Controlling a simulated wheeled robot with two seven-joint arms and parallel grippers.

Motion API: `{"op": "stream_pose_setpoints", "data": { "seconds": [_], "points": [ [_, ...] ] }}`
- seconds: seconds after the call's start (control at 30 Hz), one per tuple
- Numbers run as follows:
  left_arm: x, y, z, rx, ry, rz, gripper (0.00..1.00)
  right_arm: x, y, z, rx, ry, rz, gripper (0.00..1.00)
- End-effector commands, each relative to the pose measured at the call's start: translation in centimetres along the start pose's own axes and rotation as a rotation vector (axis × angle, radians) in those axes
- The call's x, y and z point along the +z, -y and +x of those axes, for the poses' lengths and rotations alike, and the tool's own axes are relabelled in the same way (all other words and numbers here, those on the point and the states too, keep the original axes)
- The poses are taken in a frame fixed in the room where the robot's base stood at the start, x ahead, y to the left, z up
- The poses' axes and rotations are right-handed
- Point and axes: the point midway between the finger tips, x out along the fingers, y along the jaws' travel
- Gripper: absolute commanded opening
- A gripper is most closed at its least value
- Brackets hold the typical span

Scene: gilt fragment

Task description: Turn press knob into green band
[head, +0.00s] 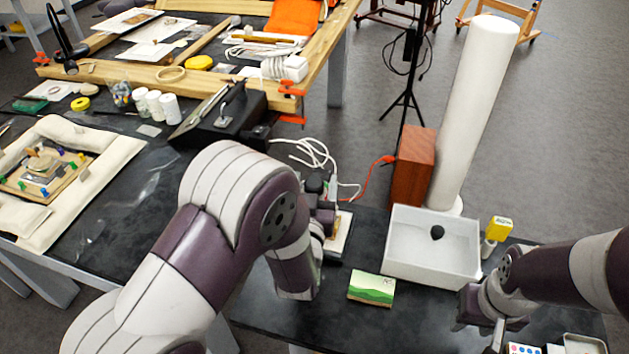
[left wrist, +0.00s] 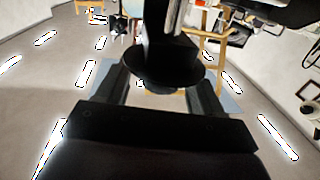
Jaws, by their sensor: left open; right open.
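The press (head: 340,232) stands at the back of the dark bench in the head view, largely hidden behind my left arm. In the left wrist view a round black knob-like disc (left wrist: 165,72) under a silver shaft shows between the fingers of my left gripper (left wrist: 160,88). The fingers are open, one on each side; I cannot tell whether they touch it. No green band can be made out on the press. My right gripper (head: 497,335) is low at the right of the head view, open, with its fingertips hard to make out.
A white tray (head: 400,270) with a dark lump, a wooden block (head: 412,168) and a white column (head: 475,110) stand to the right of the press. A green card (head: 371,302) lies in front. White cables (head: 308,150) run behind. The dark bench around the card is clear.

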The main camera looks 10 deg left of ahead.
Motion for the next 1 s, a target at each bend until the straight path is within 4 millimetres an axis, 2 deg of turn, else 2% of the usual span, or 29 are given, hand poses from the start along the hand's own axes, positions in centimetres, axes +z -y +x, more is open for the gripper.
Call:
{"op": "stream_pose_setpoints", "data": {
  "seconds": [0.33, 0.37, 0.5, 0.53, 0.77, 1.0],
  "points": [
    [0.03, 0.01, 0.58, 0.000, 0.000, 0.000, 0.67, -0.01, 0.00, -0.04, 0.000, 0.000, 0.000, 0.43],
    [0.03, 0.01, 0.58, 0.000, 0.001, 0.000, 0.64, -0.01, 0.00, -0.04, 0.000, 0.000, 0.000, 0.43],
    [0.03, 0.01, 0.56, 0.000, 0.001, 0.000, 0.18, -0.01, 0.00, -0.04, 0.000, 0.000, 0.000, 0.43],
    [0.03, 0.01, 0.56, 0.000, 0.001, 0.000, 0.16, -0.01, 0.00, -0.04, 0.000, 0.000, 0.000, 0.43],
    [0.09, 0.08, 0.56, 0.013, 0.001, 0.000, 0.16, 0.01, 0.00, 0.07, 0.000, 0.000, 0.000, 0.43],
    [0.17, 0.19, 0.58, 0.112, 0.000, 0.000, 0.16, 0.08, 0.00, 0.69, 0.000, 0.000, 0.000, 0.43]
  ]
}}
